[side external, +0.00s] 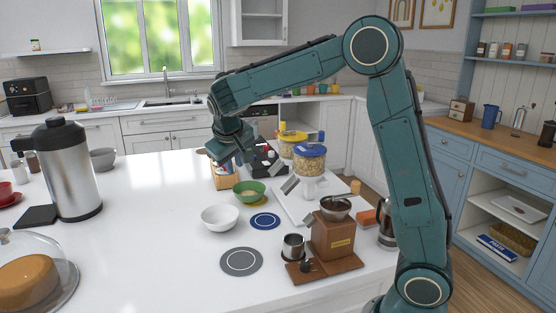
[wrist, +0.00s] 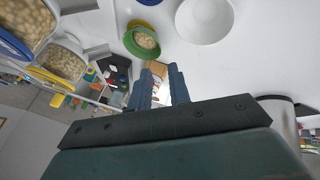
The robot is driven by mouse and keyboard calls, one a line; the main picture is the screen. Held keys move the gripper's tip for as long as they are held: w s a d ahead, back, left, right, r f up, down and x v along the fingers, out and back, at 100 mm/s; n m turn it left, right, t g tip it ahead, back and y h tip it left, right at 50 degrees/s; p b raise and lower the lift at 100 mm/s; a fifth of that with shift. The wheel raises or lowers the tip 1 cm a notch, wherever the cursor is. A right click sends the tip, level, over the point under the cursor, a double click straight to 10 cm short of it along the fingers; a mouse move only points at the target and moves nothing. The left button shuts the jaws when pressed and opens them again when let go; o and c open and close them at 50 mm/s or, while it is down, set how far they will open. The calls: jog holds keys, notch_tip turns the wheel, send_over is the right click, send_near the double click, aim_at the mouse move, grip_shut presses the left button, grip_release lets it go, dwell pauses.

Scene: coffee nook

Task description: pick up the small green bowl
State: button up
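The small green bowl (side external: 249,195) sits upright on the white counter, partly over a yellow disc. Something pale lies inside it. It also shows in the wrist view (wrist: 130,41), near the top centre, beyond my fingertips. My gripper (side external: 236,158) hangs above the counter, behind the bowl in the side view and apart from it. In the wrist view its two blue fingers (wrist: 158,78) are spread with a gap between them. Nothing is held between them.
A white bowl (side external: 220,218) stands just beside the green bowl. A blue disc (side external: 265,222) and grey disc (side external: 241,262) lie nearby. Cereal dispensers (side external: 310,162), a coffee grinder (side external: 333,238) and a wooden box (side external: 222,180) are close. A steel jug (side external: 67,178) stands left.

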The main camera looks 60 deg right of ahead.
jog(key=g+h, duration=0.1)
jog(key=h, duration=0.1)
send_near(236, 194)
notch_tip(236, 194, up, 3)
jog(key=shift+s+a+m, duration=0.2)
jog(key=shift+a+m, duration=0.1)
jog(key=shift+a, duration=0.15)
jog(key=shift+x, duration=4.3)
jog(key=shift+a+f, duration=0.15)
jog(key=shift+a, duration=0.05)
jog(key=shift+x, duration=2.6)
jog(key=shift+a+f, duration=0.1)
jog(key=shift+a, duration=0.1)
grip_shut()
